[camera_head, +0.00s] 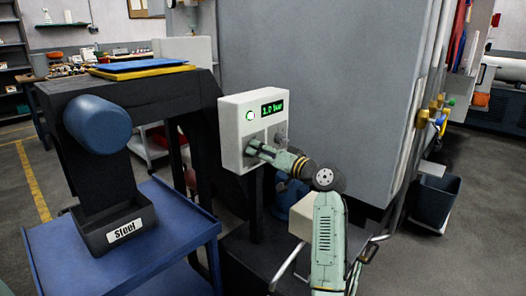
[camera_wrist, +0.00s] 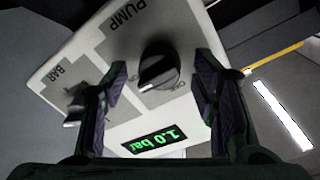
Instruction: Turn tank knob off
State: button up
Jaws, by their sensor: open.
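A pale control box (camera_head: 235,140) carries a green "1.0 bar" display (camera_head: 272,108) and a lit round light (camera_head: 250,116). In the wrist view the box appears upside down, with a dark round knob (camera_wrist: 159,66) by the label "PUMP" and ON/OFF marks. A second knob (camera_wrist: 75,105) by the label "BAR" sits to its left, partly behind a finger. I see no label reading "tank". My gripper (camera_wrist: 160,78) is open, its fingers on either side of the PUMP knob, with no clear contact. In the head view my gripper (camera_head: 256,150) reaches the box's lower front and hides that knob.
A large grey cabinet (camera_head: 320,70) stands right behind the box. A dark bin (camera_head: 437,200) is on the floor at right.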

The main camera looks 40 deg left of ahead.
jog(key=shift+c, duration=0.5)
jog(key=c, duration=1.1)
jog(key=shift+o, duration=0.2)
jog(key=shift+f+b, duration=0.15)
jog(key=shift+b, duration=0.2)
jog(key=shift+n+g+y+b, duration=0.25)
jog(key=shift+n+g+b, duration=0.1)
jog(key=shift+n+b, duration=3.95)
jog(key=shift+n+g+y+b, duration=0.3)
jog(key=shift+n+b, duration=3.15)
jog(key=shift+n, duration=1.65)
